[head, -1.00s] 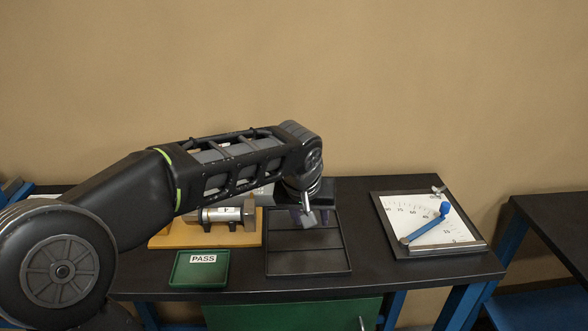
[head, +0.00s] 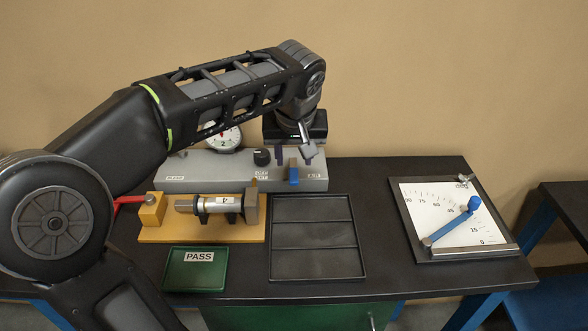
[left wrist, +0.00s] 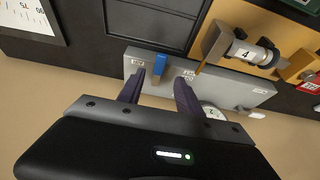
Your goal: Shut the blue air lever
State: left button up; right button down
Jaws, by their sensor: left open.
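The small blue air lever (head: 293,172) stands on the right part of a long grey box (head: 200,172) at the back of the table. My left gripper (head: 293,157) is open above that end of the box, fingers pointing down, close over the lever. In the left wrist view the blue lever (left wrist: 160,63) appears between the two dark fingertips of the left gripper (left wrist: 159,78), slightly past them. I cannot tell whether a finger touches it. My right gripper is not in view.
The grey box carries a dial gauge (head: 223,139) and a black knob (head: 262,157). In front are a wooden fixture (head: 185,234) holding a metal cylinder, a green PASS tray (head: 175,272) and an empty black tray (head: 316,278). A scale board (head: 413,192) with a blue arm lies at the right.

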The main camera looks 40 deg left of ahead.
aim_at(294, 176)
pick_arm(q)
jog(key=x, duration=0.7)
jog(key=shift+f+p, duration=0.1)
jog(key=shift+p, duration=0.3)
grip_shut()
dwell(1.0)
